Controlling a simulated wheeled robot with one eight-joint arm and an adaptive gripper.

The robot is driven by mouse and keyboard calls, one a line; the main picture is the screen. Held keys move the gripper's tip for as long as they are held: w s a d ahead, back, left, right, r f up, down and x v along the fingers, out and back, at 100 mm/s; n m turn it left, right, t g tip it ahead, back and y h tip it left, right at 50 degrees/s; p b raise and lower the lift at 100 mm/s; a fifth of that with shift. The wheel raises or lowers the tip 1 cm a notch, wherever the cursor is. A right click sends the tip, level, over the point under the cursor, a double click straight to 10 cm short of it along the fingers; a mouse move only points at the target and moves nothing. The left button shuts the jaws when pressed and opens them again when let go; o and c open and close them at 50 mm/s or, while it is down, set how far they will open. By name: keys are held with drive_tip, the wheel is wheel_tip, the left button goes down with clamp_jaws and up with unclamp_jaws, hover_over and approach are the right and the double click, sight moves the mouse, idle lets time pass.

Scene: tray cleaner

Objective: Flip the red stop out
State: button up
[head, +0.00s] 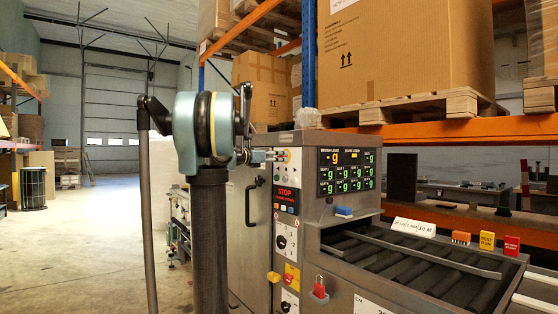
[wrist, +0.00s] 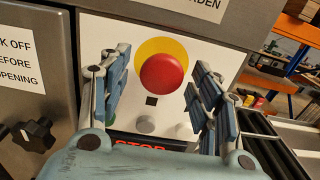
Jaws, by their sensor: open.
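The red stop is a round mushroom button (wrist: 164,77) on a yellow disc, set in a white panel (wrist: 210,50) in the wrist view. My gripper (wrist: 157,88) is open, with one blue padded finger to the left of the button and one to the right. Nothing is between the fingers except the view of the button, and I cannot tell how close the tips are to the panel. In the head view my gripper (head: 257,157) is at the upper control panel of the machine, and the button is too small or hidden to make out clearly.
A lit STOP display (head: 287,194) and dark switches (head: 286,240) lie below. A screen with green digits (head: 347,172) and a roller conveyor (head: 410,262) are to the right. A black knob (wrist: 36,133) is at left in the wrist view. Open floor (head: 90,250) lies left.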

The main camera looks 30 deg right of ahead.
drive_tip(key=shift+d, duration=0.8)
clamp_jaws()
drive_tip(key=shift+a, duration=0.8)
drive_tip(key=shift+c, duration=0.6)
unclamp_jaws()
drive_tip(key=shift+a, duration=0.1)
drive_tip(key=shift+o, duration=0.6)
drive_tip(key=a, duration=1.2)
drive_tip(key=shift+s, duration=0.4)
